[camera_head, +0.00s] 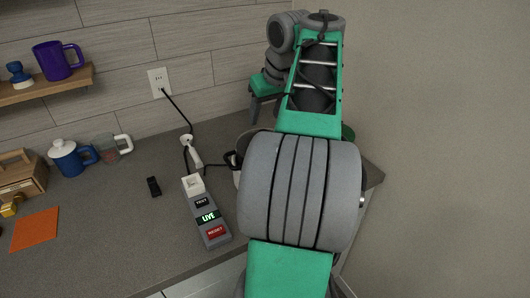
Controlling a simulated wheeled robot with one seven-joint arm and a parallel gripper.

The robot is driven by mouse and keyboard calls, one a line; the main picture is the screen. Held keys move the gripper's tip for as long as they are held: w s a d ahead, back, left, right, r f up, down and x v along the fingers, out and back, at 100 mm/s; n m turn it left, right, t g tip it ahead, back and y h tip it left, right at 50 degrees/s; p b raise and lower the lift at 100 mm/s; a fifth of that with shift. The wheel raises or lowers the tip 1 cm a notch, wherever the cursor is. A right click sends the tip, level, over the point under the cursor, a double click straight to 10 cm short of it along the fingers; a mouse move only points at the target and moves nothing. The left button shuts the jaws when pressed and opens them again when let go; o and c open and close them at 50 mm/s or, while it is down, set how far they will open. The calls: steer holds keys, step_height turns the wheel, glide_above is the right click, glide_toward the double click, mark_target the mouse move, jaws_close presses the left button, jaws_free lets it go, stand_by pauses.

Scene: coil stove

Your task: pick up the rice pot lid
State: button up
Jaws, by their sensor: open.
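My arm fills the middle and right of the head view and covers much of the counter's right end. My gripper is hidden behind it. A part of a pot-like thing (237,177) with a dark handle shows just left of my arm. Most of it is covered, and I cannot tell for sure that it is the rice pot. The rice pot lid cannot be made out.
A grey box (211,229) with a lit "LIVE" label and a corded white plug (191,150) lie left of my arm. A blue pitcher (70,158), glass mug (108,148), wooden box (20,176) and orange mat (34,229) stand farther left. The left-centre counter is mostly clear.

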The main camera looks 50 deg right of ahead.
mark_target(265, 130)
steer(key=x, duration=0.2)
steer(key=b+x, duration=0.1)
steer(key=x, duration=0.2)
steer(key=b+x, duration=0.1)
steer(key=x, duration=0.1)
steer(key=shift+s+d+f, duration=0.15)
steer(key=shift+d+f, duration=0.2)
steer(key=shift+d, duration=0.1)
jaws_close()
steer(key=shift+r, duration=0.1)
stand_by(0.8)
